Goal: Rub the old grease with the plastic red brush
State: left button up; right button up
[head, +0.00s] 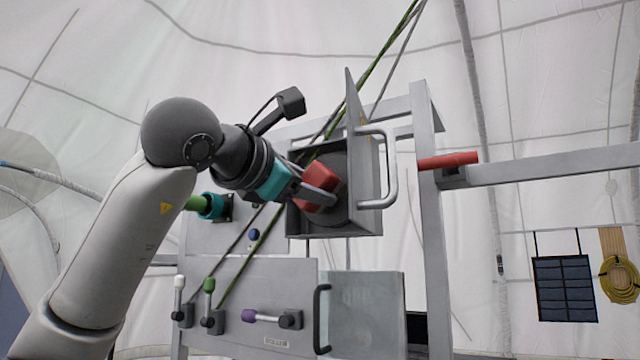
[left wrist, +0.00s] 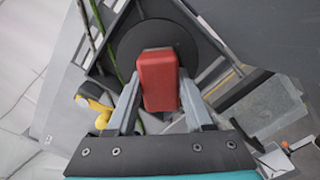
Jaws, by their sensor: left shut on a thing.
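My left gripper (head: 314,195) is shut on the plastic red brush (head: 327,181), in front of an open grey box on the panel. The left wrist view shows the red block of the brush (left wrist: 159,80) between the two grey fingers. Beyond it is a dark round disc (left wrist: 128,42) inside the box; it also shows in the head view (head: 340,160). The brush overlaps the disc, but I cannot tell whether they touch. I cannot clearly make out the old grease; the brush and gripper hide part of the disc. My right gripper is not in view.
The box's open door has a light handle (head: 388,170) at its right. Green ropes (head: 372,68) run diagonally behind the arm. Below are levers (head: 208,287) and a cabinet with a dark handle (head: 319,318). A red bar (head: 448,160) sticks out at right.

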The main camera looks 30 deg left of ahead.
aim_at(337, 177)
pick_arm(q)
jog(key=shift+w+a, duration=0.15)
jog(key=shift+a, duration=0.8)
jog(key=shift+w+a, duration=0.15)
jog(key=shift+a, duration=0.75)
jog(key=shift+w+r+p, duration=0.1)
jog(key=shift+r+p, duration=0.65)
jog(key=shift+p, duration=0.2)
jog(key=shift+d+f, duration=0.1)
jog(key=shift+d, duration=3.8)
jog(key=shift+a, duration=0.15)
jog(key=shift+a, duration=0.15)
jog(key=shift+a, duration=0.5)
jog(key=shift+w+a, duration=0.2)
jog(key=shift+a, duration=2.9)
jog(key=shift+d, duration=0.1)
